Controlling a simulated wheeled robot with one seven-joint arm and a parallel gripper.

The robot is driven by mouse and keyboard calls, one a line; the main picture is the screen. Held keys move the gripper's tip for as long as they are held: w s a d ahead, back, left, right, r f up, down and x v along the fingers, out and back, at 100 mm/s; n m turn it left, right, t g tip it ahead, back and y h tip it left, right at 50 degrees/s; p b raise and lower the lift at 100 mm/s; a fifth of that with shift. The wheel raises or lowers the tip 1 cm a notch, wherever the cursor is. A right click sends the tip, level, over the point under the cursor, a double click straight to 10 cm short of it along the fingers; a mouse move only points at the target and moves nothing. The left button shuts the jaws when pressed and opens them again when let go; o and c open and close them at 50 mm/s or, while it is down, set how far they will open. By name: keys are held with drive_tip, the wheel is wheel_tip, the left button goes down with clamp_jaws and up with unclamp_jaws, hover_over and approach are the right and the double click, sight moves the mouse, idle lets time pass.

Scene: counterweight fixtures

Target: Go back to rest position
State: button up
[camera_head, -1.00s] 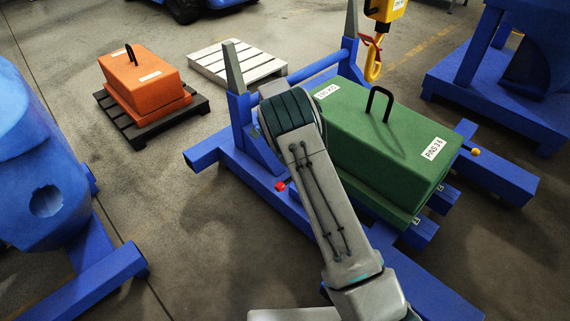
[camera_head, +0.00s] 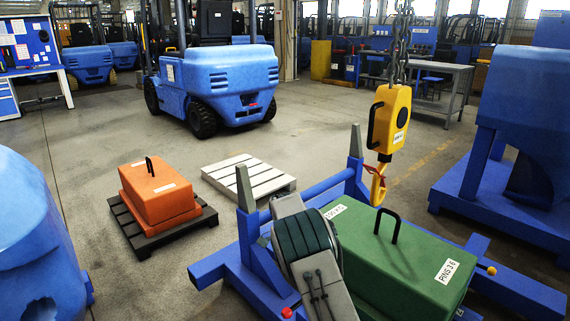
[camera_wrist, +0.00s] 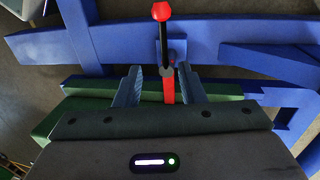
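My gripper (camera_wrist: 161,88) shows in the wrist view with its two grey fingers apart. A red and black lever (camera_wrist: 168,82) with a red ball end stands in the gap between them in the picture. Neither finger visibly touches it. In the head view my arm's elbow is in front of the blue fixture (camera_head: 232,262) and the green counterweight (camera_head: 405,268). The gripper itself is out of that view. A red knob (camera_head: 287,312) shows on the fixture beside my arm.
A yellow hoist hook (camera_head: 390,120) hangs over the green counterweight. An orange counterweight (camera_head: 158,192) sits on a black pallet, left of a white pallet (camera_head: 250,176). A blue forklift (camera_head: 232,85) stands behind. Blue machines flank both sides. Open floor lies between.

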drive_tip(key=s+d+r+n+t+y+p, duration=0.1)
drive_tip(key=s+d+r+p, duration=0.25)
drive_tip(key=r, duration=0.65)
drive_tip(key=s+d+r+n+p, duration=0.15)
drive_tip(key=s+r+p, duration=0.35)
drive_tip(key=r, duration=0.5)
drive_tip(key=s+d+r+n+t+y+p, duration=0.1)
drive_tip(key=s+d+r+p, duration=0.35)
drive_tip(key=r, duration=0.65)
drive_tip(key=s+d+r+n+t+p, duration=0.1)
drive_tip(key=s+r+p, duration=0.5)
drive_tip(key=s, duration=0.6)
drive_tip(key=s+d+r+n+t+p, duration=0.1)
drive_tip(key=s+r+n+p, duration=0.3)
drive_tip(key=s+r, duration=0.5)
drive_tip(key=s+d+p, duration=0.1)
drive_tip(key=s+p, duration=0.1)
drive_tip(key=s, duration=0.1)
drive_tip(key=shift+s+d+r+n+h, duration=0.2)
drive_tip(key=shift+r+n+h, duration=0.1)
drive_tip(key=shift+r+n, duration=0.1)
